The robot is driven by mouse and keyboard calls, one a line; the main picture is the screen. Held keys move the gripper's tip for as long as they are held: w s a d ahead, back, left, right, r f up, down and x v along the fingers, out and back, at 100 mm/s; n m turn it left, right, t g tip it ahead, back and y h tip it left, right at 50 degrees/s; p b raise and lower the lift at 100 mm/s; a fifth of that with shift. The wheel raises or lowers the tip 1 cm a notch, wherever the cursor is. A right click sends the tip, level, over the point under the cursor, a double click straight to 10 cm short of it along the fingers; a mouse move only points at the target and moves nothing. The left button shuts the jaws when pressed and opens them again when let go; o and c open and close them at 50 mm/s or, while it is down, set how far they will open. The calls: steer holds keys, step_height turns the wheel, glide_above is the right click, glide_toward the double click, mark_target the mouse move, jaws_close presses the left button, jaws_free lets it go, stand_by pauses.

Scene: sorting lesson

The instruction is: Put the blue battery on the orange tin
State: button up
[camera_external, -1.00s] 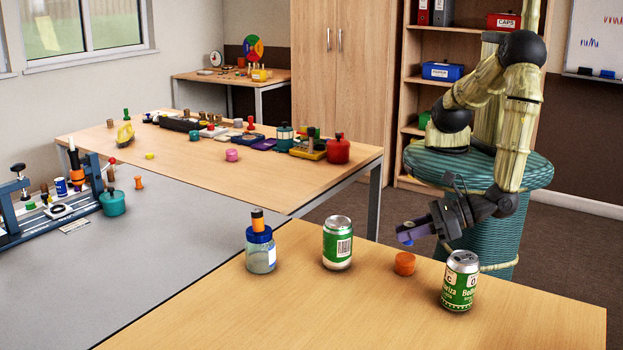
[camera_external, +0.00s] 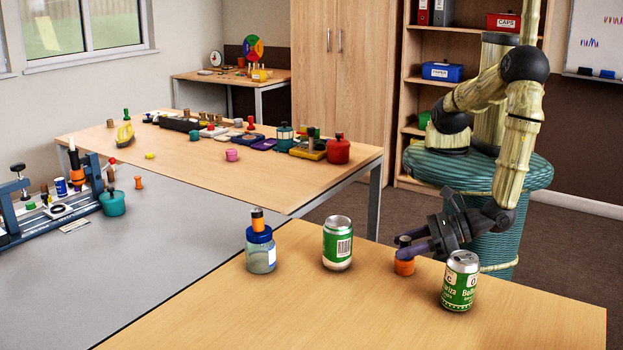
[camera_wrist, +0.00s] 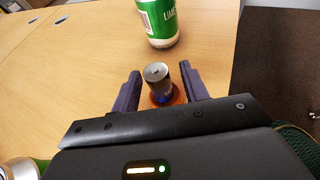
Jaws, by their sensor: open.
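The orange tin (camera_external: 404,268) stands on the near table between two green cans. In the wrist view, part of the tin (camera_wrist: 179,97) shows under the blue battery (camera_wrist: 161,84). The battery looks dark with a silver top and stands upright on the tin. Its upper part (camera_external: 405,241) shows in the external view at the fingers. My gripper (camera_wrist: 160,73) is open, with one finger on each side of the battery and gaps visible. In the external view my gripper (camera_external: 404,247) is low, at the tin's top.
A green can (camera_external: 338,243) stands left of the tin, and another green can (camera_external: 460,281) stands close to its right, near my gripper. A jar with a blue lid (camera_external: 260,250) stands farther left. The front of the near table (camera_external: 300,315) is clear.

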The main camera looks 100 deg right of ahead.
steer(key=shift+r, duration=0.15)
steer(key=v, duration=1.2)
stand_by(0.5)
steer(key=w+d+r+m+g+h, duration=0.1)
steer(key=w+d+m+g, duration=0.5)
steer(key=d, duration=0.4)
steer(key=w+d+r+m+g+h, duration=0.1)
steer(key=w+d+r+m+g, duration=0.1)
steer(key=w+d+m+g, duration=0.45)
steer(key=d+r+m+t+y, duration=0.1)
steer(key=d+r+m+y, duration=0.2)
steer(key=d+m, duration=0.7)
steer(key=d+r+m+t+y, duration=0.1)
steer(key=d+r+m+y, duration=0.2)
steer(key=d+m, duration=0.7)
steer(key=shift+s+d, duration=0.2)
steer(key=shift+d, duration=0.65)
steer(key=shift+r, duration=0.2)
